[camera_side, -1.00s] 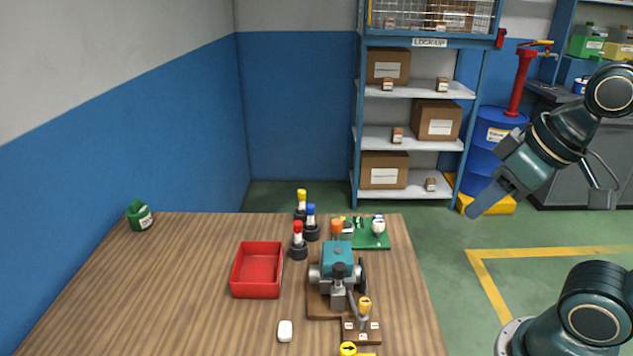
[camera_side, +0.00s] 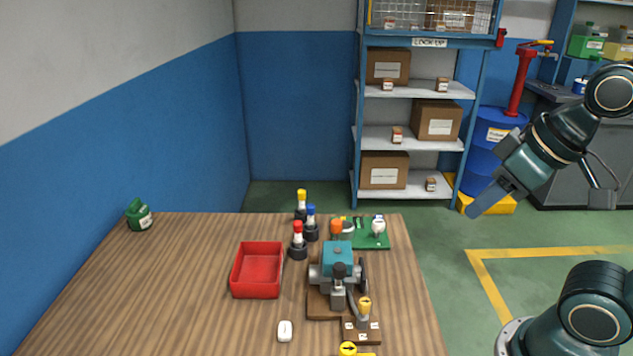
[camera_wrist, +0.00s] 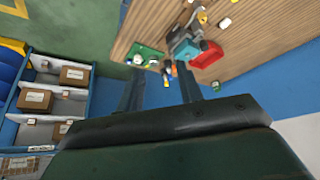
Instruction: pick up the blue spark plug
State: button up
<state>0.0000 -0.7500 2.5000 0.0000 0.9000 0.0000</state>
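The blue spark plug (camera_side: 311,222) stands upright in a dark round holder on the wooden table. A yellow-topped one (camera_side: 301,204) stands behind it and a red-topped one (camera_side: 298,239) in front, to the left. My gripper (camera_side: 480,208) is in the air right of the table, well apart from the plugs. In the wrist view my gripper (camera_wrist: 160,78) shows two separated fingers with nothing held between them. The plugs are small near the fingertips there, and I cannot pick out the blue one.
A teal machine (camera_side: 337,258) on a wooden block stands in front of the plugs. A green board (camera_side: 372,240) with small parts lies to their right. A red tray (camera_side: 257,270) is at the left. The table's left half is mostly clear.

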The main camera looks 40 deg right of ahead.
jog(key=shift+o, duration=1.1)
jog(key=w+r+m+g, duration=0.35)
jog(key=w+m, duration=0.55)
jog(key=w, duration=0.9)
jog(key=w+f+m+g, duration=0.1)
jog(key=w+f+m, duration=0.3)
jog(key=w, duration=0.5)
jog(key=w+f+m+g, duration=0.1)
jog(key=w+f+m, duration=0.4)
jog(key=w+f, duration=0.4)
jog(key=shift+w+d, duration=0.15)
jog(key=shift+w, duration=0.55)
